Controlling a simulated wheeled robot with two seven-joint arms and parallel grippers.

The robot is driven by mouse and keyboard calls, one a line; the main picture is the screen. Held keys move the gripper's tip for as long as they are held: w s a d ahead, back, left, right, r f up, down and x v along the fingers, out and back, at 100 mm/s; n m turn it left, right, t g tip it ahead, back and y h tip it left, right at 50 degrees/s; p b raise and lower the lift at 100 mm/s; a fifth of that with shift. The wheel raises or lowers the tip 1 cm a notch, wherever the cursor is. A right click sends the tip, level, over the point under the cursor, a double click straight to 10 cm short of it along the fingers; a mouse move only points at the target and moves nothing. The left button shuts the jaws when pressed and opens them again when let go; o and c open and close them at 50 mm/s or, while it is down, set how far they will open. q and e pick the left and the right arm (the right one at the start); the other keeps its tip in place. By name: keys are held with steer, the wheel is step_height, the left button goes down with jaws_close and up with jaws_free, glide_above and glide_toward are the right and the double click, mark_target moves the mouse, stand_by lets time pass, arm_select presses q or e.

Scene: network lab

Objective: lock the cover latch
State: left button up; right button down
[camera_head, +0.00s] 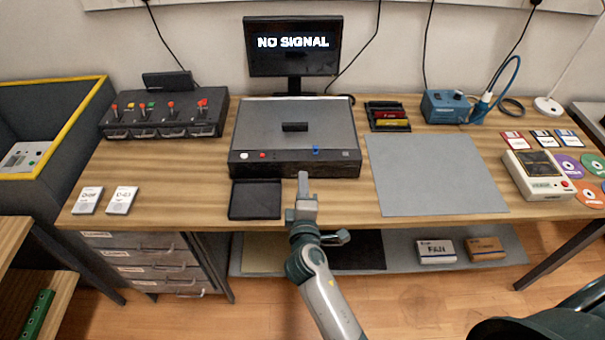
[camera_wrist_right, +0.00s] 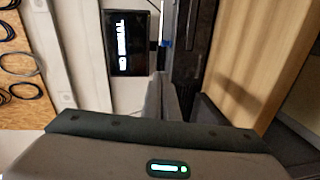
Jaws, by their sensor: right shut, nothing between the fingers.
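A dark box with a flat grey cover (camera_head: 295,115) stands in the middle of the workbench, and the cover lies down on it. The cover has a black handle (camera_head: 295,127). A small blue latch (camera_head: 316,150) sits on the front edge, right of a white button and a red button. My right gripper (camera_head: 303,178) is shut and empty, just in front of the box and slightly left of the latch, apart from it. In the right wrist view, its fingers (camera_wrist_right: 158,95) point toward a blue piece (camera_wrist_right: 167,40) at the dark box front (camera_wrist_right: 190,50). My left gripper is out of view.
A black tray (camera_head: 256,200) lies before the box, left of my gripper. A grey mat (camera_head: 435,175) is on the right. A switch panel (camera_head: 165,115) stands left, and a monitor (camera_head: 293,45) reading "NO SIGNAL" behind. A yellow-rimmed bin (camera_head: 95,95) is far left.

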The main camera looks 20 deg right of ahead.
steer(key=shift+v, duration=1)
